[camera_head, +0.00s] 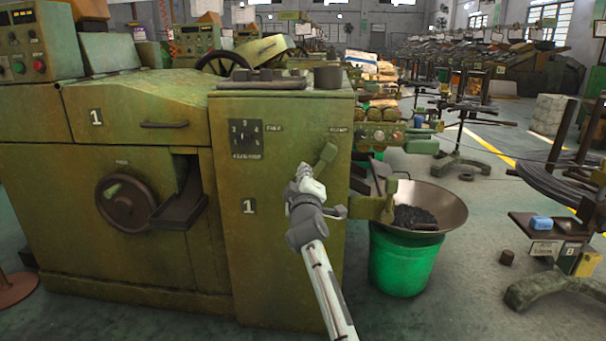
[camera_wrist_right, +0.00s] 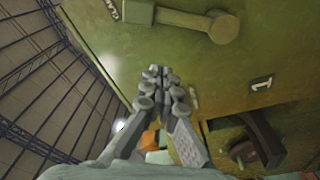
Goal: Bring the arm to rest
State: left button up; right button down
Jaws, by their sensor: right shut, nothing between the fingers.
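My right gripper (camera_head: 311,180) is in front of the green machine (camera_head: 285,255), near its right front corner. It is just below a green clamp lever (camera_head: 325,155) on the machine's front; whether it touches the lever cannot be told from the head view. In the right wrist view the fingers of the gripper (camera_wrist_right: 160,75) are together with nothing between them. There the lever (camera_wrist_right: 222,27) is apart from the fingertips, toward the upper right. My left gripper is not in view.
A metal bowl (camera_head: 450,205) with dark small parts sits over a green bucket (camera_head: 403,262) right of the machine. A handwheel (camera_head: 127,203) and a chute (camera_head: 180,210) stick out at left. A low stand with a blue block (camera_head: 541,223) is at right. Some floor between is clear.

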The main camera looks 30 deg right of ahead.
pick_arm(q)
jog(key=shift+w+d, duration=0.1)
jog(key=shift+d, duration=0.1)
